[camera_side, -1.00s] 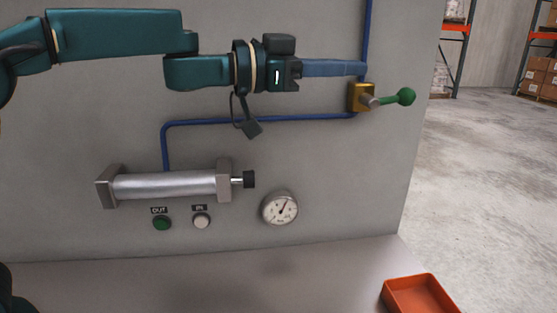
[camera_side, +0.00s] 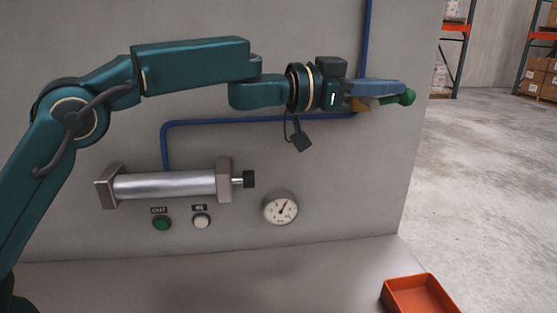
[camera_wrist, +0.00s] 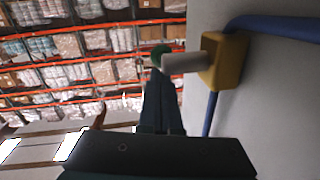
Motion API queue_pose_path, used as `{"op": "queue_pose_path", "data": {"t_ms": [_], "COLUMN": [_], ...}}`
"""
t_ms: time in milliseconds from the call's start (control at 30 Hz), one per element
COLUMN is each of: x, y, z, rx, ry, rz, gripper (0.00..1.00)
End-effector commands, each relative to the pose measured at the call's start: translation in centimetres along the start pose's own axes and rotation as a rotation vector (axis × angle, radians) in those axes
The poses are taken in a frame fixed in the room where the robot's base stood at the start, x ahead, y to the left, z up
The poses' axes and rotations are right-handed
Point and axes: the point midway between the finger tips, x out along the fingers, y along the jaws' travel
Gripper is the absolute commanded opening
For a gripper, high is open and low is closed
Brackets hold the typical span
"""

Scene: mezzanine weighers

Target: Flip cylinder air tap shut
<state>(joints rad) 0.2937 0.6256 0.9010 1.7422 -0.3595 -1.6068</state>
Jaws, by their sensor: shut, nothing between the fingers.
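The air tap has a brass body (camera_side: 361,105) on the grey panel, partly hidden by my gripper in the side view. Its green lever knob (camera_side: 408,97) points right, showing just below my fingertips. In the wrist view the brass body (camera_wrist: 232,60), a pale grey stem (camera_wrist: 184,63) and part of the green knob (camera_wrist: 161,55) show. My gripper (camera_side: 403,87) is shut and empty, reaching across the front of the tap along the top of the lever. Its fingers also show in the wrist view (camera_wrist: 157,80); contact with the lever cannot be told.
A silver cylinder (camera_side: 165,186) with a short black-ended rod is on the panel. Below are a green button (camera_side: 162,223), a white button (camera_side: 202,221) and a gauge (camera_side: 280,208). Blue pipe (camera_side: 240,120) runs to the tap. An orange tray (camera_side: 420,292) sits lower right.

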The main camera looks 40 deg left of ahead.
Motion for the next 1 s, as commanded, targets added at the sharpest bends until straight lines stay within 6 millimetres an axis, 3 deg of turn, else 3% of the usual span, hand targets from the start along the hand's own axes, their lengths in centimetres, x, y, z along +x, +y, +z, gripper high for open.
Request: {"op": "queue_pose_path", "data": {"t_ms": [767,1000], "x": [1.0,-0.5], "y": [0.2,0.1], "z": [1.1,-1.2], "rx": [-0.001,0.002], "ry": [-0.005,0.004], "rz": [0.004,0.002], "gripper": [0.00,0.00]}}
